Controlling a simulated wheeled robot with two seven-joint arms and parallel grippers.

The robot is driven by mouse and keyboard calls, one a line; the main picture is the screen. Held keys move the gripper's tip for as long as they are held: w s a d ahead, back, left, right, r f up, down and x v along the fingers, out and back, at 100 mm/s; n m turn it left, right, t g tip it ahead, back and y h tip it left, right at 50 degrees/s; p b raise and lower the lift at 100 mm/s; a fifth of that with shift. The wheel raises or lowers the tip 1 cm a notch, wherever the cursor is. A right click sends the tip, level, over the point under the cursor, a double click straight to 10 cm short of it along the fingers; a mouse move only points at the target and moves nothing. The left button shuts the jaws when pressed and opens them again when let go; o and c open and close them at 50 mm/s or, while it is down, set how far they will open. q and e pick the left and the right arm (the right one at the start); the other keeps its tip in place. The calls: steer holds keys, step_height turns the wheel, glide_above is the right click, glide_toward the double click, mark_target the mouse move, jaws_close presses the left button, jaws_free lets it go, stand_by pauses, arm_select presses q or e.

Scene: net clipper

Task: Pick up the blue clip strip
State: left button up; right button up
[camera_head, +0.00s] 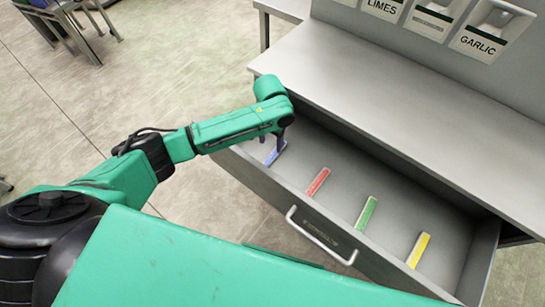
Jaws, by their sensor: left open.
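The blue clip strip (275,153) lies in the open drawer (335,206) at its left end. My left gripper (275,136) points down just above the strip, and its fingers and wrist hide part of it. The left gripper is open; whether its fingertips touch the strip or reach around it is too small to tell. My right gripper is not in view.
A red strip (318,181), a green strip (366,213) and a yellow strip (418,250) lie spaced out in the same drawer. The drawer's handle (320,236) faces front. A steel counter (400,85) overhangs the drawer's back.

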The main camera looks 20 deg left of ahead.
mark_target(271, 156)
arm_select(q)
step_height(271, 156, down, 9)
steer(key=shift+w+d+r+b, duration=0.1)
steer(key=shift+r+b, duration=0.1)
steer(key=shift+b, duration=0.1)
steer(key=shift+r, duration=0.1)
jaws_close()
